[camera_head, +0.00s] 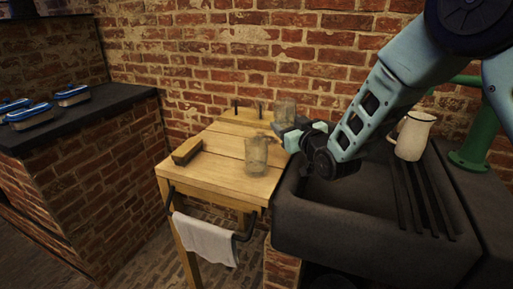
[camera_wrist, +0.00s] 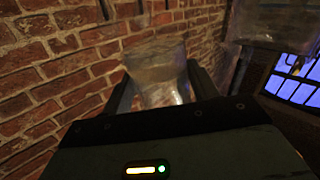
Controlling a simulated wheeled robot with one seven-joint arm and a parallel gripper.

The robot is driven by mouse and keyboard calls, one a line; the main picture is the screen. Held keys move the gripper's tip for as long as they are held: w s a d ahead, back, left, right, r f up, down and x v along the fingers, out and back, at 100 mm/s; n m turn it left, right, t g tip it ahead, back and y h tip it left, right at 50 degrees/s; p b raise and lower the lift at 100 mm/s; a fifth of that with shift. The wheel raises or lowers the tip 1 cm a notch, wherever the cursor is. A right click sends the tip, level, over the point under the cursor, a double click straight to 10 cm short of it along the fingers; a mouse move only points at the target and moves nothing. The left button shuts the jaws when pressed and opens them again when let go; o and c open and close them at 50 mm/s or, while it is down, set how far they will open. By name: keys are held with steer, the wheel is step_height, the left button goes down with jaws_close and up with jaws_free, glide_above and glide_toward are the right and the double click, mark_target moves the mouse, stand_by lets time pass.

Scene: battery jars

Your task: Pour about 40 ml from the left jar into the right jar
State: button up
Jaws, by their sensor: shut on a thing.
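One clear glass jar (camera_head: 285,110) is held by my gripper (camera_head: 287,128), above the wooden table (camera_head: 217,153). In the wrist view this held jar (camera_wrist: 158,66) sits between the two dark fingers, with a cloudy, brownish look; its fill level is unclear. The other glass jar (camera_head: 257,155) stands upright on the table, left of and nearer than the held jar in the head view. A large glass shape (camera_wrist: 280,22) at the upper right of the wrist view looks like that standing jar. The held jar's lower part is partly hidden by my gripper.
Dark pegs (camera_head: 260,109) stand at the back. A dark sink (camera_head: 350,225) adjoins the table's right side, with a white pitcher (camera_head: 413,136) beyond. A brick wall (camera_head: 230,65) is close behind.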

steer(key=shift+f+m+b, duration=0.75)
steer(key=shift+f+m, duration=0.05)
steer(key=shift+f, duration=0.75)
